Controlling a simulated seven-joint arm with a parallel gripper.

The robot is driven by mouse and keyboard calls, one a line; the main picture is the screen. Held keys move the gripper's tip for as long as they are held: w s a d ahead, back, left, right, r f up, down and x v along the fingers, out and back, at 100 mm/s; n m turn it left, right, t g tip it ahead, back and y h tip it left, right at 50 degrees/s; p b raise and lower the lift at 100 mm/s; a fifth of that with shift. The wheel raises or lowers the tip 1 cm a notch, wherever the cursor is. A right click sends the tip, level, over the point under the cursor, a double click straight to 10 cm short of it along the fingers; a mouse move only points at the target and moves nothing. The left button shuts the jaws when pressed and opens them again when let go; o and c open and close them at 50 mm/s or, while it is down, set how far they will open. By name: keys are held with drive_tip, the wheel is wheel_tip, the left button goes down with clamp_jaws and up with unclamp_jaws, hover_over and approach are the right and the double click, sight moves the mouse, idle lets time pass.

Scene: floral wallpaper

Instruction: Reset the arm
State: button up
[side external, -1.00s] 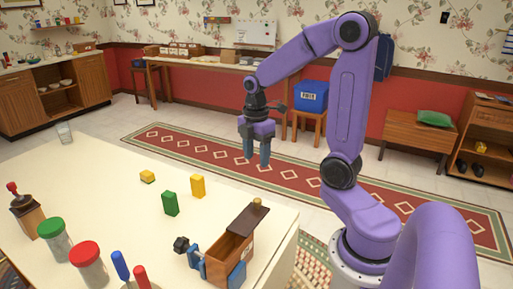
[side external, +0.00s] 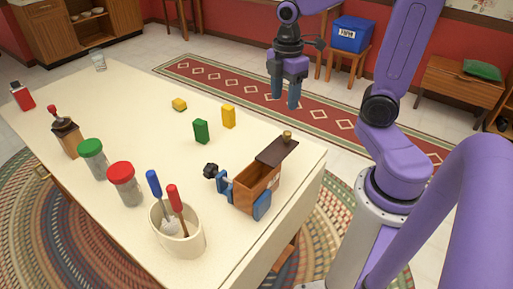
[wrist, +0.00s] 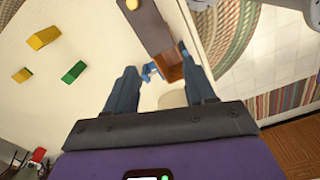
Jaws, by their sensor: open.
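My gripper (side external: 286,95) hangs above the far edge of the table, pointing down, beyond the yellow and green blocks. Its two blue fingers are apart with nothing between them. In the wrist view my gripper (wrist: 165,80) also shows spread fingers, with the wooden box partly behind them. My purple arm rises from its base at the right of the side view, and its upper part is cut off by the top edge.
The cream table (side external: 130,95) holds a yellow block (side external: 229,117), a green block (side external: 201,131), a small yellow piece (side external: 180,104), a wooden box (side external: 257,187) with a dark lid, jars, a utensil crock (side external: 180,240) and a glass (side external: 98,60). The table's middle left is clear.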

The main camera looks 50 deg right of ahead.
drive_tip(key=s+a+f+m, duration=0.1)
drive_tip(key=s+a, duration=0.9)
drive_tip(key=s, duration=0.5)
drive_tip(key=shift+s+f+m, duration=0.15)
drive_tip(key=shift+f+m, duration=0.2)
drive_tip(key=shift+m, duration=0.05)
